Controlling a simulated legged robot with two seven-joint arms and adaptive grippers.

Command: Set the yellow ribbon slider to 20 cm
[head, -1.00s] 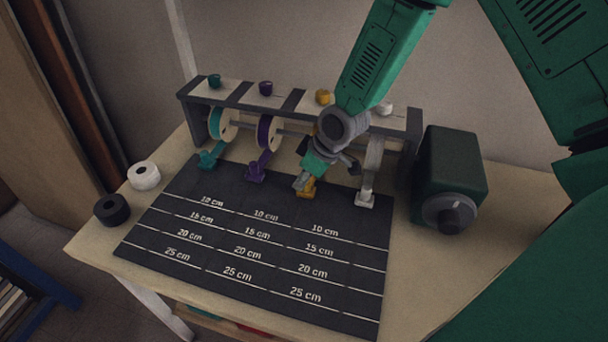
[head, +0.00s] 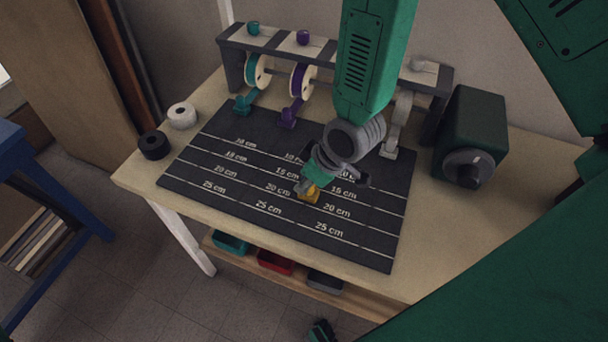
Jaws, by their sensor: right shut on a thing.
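The yellow ribbon slider (head: 309,195) is over the dark measuring mat (head: 190,183), in the row of 20 cm labels, between the middle and right columns. My right gripper (head: 312,188) comes down from above and is shut on the slider. My wrist and arm hide the yellow spool, most of its ribbon and part of the right column's labels. The exact line under the slider is hard to tell. My left gripper is not clearly seen.
The spool rack (head: 232,68) stands at the back, with a teal slider (head: 242,105), a purple slider (head: 289,117) and a white slider (head: 389,151). A dark green box with a knob (head: 478,120) is right. White (head: 182,115) and black (head: 154,145) rolls stand left.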

